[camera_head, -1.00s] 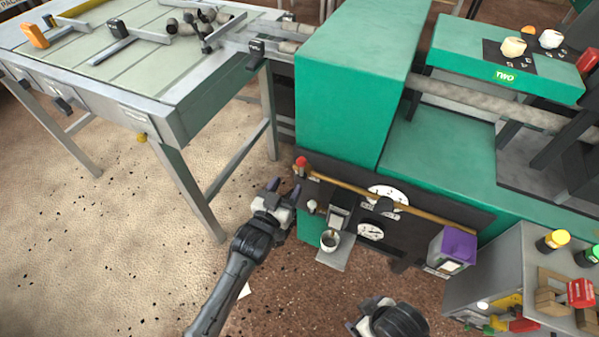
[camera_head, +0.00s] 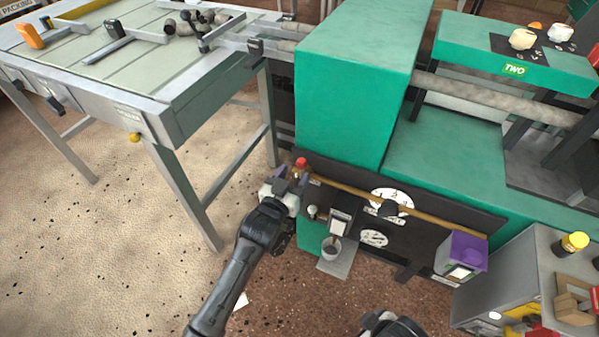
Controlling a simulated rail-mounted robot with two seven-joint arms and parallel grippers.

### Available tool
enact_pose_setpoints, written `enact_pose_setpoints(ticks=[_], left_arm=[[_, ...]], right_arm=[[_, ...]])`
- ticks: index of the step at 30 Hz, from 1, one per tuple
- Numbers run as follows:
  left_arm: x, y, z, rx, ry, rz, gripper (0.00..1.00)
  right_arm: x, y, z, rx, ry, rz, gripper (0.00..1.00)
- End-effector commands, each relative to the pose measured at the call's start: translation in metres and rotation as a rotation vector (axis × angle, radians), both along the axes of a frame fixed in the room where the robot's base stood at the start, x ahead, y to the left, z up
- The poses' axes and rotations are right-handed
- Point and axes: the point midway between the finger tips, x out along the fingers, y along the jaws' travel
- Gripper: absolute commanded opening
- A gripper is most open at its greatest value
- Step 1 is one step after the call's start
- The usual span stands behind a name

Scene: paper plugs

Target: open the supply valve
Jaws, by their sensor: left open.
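A small valve with a red top (camera_head: 301,162) sits at the left end of the brass pipe (camera_head: 350,188) on the dark front panel of the green machine. It looks like the supply valve, though no label is readable. My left gripper (camera_head: 292,174) is open, with its purple-tipped fingers right at the valve, just below the red top. The fingers partly hide the valve's lower body, and I cannot tell whether they touch it. My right gripper (camera_head: 392,325) shows only as a dark part at the bottom edge, its fingers out of clear sight.
Round white gauges (camera_head: 391,199) and a cup (camera_head: 331,248) on a small shelf are on the panel right of my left gripper. A purple-topped box (camera_head: 467,251) is at the pipe's right end. A grey table (camera_head: 170,110) stands at left. Floor between is clear.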

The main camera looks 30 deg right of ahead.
Motion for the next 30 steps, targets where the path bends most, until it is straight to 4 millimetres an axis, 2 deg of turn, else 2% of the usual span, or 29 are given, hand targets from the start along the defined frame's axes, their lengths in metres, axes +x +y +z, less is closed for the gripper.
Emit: enact_pose_setpoints(ticks=[21,30], left_arm=[[0.019,-0.026,-0.002,0.000,-0.001,-0.001,0.55],[0.024,-0.032,0.000,0.001,-0.001,0.000,0.55]], right_arm=[[0.000,0.000,-0.029,0.000,0.000,0.000,0.85],[0.000,0.000,-0.034,0.000,0.000,0.000,0.85]])
